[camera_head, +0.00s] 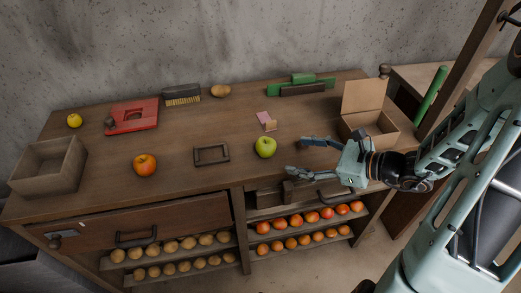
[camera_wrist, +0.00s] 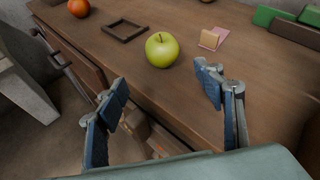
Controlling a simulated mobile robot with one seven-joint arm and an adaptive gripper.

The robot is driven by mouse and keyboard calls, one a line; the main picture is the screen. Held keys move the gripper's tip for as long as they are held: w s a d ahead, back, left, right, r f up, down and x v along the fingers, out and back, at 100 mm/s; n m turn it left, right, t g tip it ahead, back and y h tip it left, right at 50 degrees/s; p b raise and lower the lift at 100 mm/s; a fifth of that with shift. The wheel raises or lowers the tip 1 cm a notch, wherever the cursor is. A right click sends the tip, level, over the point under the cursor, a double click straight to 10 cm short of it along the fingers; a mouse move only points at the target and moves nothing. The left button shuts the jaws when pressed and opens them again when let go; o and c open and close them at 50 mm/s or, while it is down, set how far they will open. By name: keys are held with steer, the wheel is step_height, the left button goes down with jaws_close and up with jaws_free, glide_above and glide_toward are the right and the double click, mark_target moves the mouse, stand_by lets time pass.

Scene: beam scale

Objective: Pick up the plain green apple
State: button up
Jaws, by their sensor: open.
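The plain green apple (camera_head: 265,147) stands on the wooden table near its front edge, to the left of my gripper. In the wrist view the green apple (camera_wrist: 162,49) sits beyond and between the fingertips of my gripper (camera_wrist: 166,88), not touched by either. The whole near side of the apple is visible.
An empty dark frame (camera_head: 211,155) lies left of the apple. An orange-red apple (camera_head: 145,164) stands farther left. An open cardboard box (camera_head: 368,126) stands at right, close behind my gripper. The table's front edge runs below my fingers.

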mark_target(274, 150)
steer(key=x, duration=1)
steer(key=shift+w+a, duration=0.3)
steer(key=shift+a, duration=0.05)
steer(key=c, duration=1.3)
